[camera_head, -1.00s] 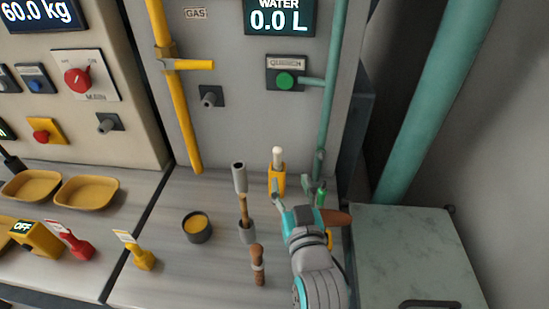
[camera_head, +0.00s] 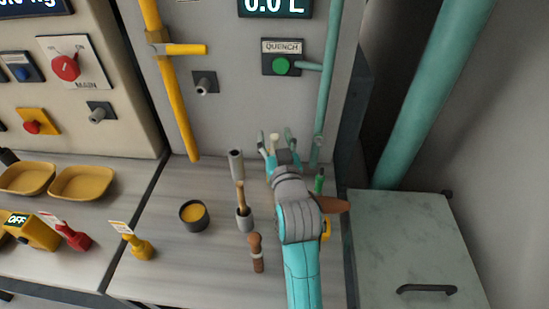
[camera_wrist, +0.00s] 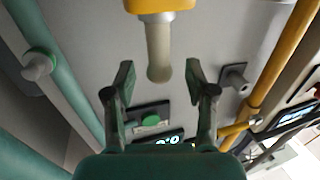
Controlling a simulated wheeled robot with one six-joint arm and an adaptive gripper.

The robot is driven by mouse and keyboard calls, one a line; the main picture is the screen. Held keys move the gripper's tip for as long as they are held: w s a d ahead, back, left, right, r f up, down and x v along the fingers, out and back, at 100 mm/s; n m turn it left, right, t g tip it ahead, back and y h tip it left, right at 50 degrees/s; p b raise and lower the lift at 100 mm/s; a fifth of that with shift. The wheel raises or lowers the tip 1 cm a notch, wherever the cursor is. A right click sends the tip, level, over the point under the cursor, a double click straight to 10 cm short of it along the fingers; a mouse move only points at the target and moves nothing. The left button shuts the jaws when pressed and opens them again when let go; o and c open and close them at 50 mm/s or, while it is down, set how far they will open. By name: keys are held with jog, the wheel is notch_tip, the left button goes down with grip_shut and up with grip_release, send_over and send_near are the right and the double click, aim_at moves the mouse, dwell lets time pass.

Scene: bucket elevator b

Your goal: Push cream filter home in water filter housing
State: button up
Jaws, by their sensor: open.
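The cream filter (camera_wrist: 159,58) is a pale rod with a rounded end. It stands out of the yellow water filter housing (camera_wrist: 160,5), and a good length of it shows outside. In the head view only the filter's tip (camera_head: 275,138) shows, between the fingers; my gripper hides the housing. My gripper (camera_head: 276,145) is open. In the wrist view its fingers (camera_wrist: 159,80) lie to either side of the filter's rounded end, with gaps on both sides. I see no touch.
A green pipe (camera_head: 327,90) runs close at the right of my gripper, and the panel with the green quench button (camera_head: 281,66) is behind.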

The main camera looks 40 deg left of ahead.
jog(key=shift+w+a, duration=0.35)
jog(key=shift+w, duration=0.05)
grip_shut()
